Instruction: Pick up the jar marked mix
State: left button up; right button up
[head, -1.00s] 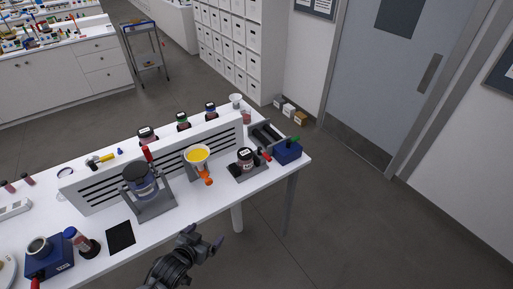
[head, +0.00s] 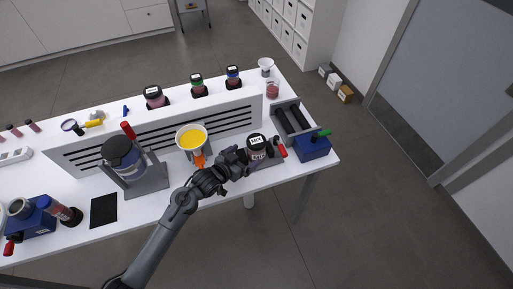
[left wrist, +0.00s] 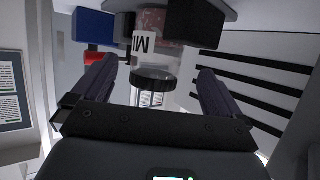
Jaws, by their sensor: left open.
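The jar marked mix (head: 257,143) stands on the right part of the white table, with a black lid and a white label. In the left wrist view its label (left wrist: 143,43) shows the letters "MI", and its lid lies nearest the camera. My left gripper (head: 247,156) is open beside the jar in the head view. In the left wrist view its two fingers (left wrist: 157,70) stand apart on either side of the jar's lid end, with gaps visible on both sides. My right gripper is not in view.
A blue device with a grey frame (head: 313,148) stands right of the jar. A funnel of yellow powder (head: 191,138) stands left. A slatted white panel (head: 233,112) runs behind, with several jars beyond it.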

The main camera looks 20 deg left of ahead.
aim_at(250, 152)
pick_arm(q)
jog(key=shift+w+d+f, duration=0.2)
jog(key=shift+w+d, duration=0.15)
jog(key=shift+w, duration=0.2)
jog(key=shift+x, duration=2.35)
jog(key=c, duration=1)
jog(key=shift+c, duration=0.5)
jog(key=shift+r, duration=0.25)
